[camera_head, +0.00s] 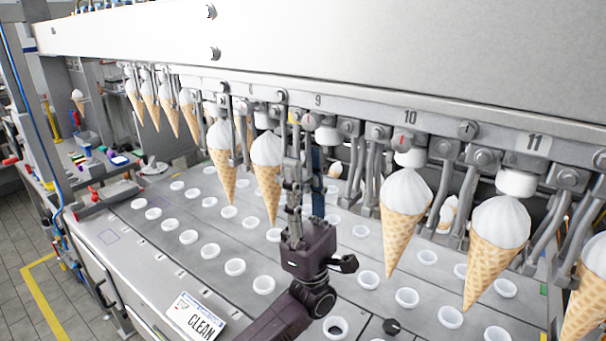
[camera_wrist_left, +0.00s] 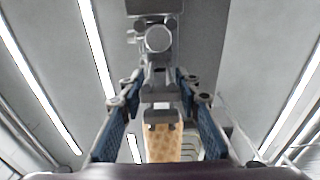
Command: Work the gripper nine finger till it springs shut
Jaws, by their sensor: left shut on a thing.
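Gripper nine (camera_head: 326,135) hangs from the rail under the plate marked 9, with a white nozzle and no cone directly below it. My left gripper (camera_head: 301,165) reaches up from below at its left side. In the left wrist view, its two blue-padded fingers (camera_wrist_left: 160,100) stand on either side of a grey metal finger (camera_wrist_left: 160,88) and are shut on it. A round bolt head (camera_wrist_left: 158,38) shows above. The contact is partly hidden in the head view by my finger links. My right gripper is not in view.
Cones with white tops hang at neighbouring stations, one (camera_head: 267,165) close left and one (camera_head: 405,205) right under number 10. White cups (camera_head: 235,267) stand in rows on the grey deck (camera_head: 140,245) below. A CLEAN sign (camera_head: 195,316) lies at the front.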

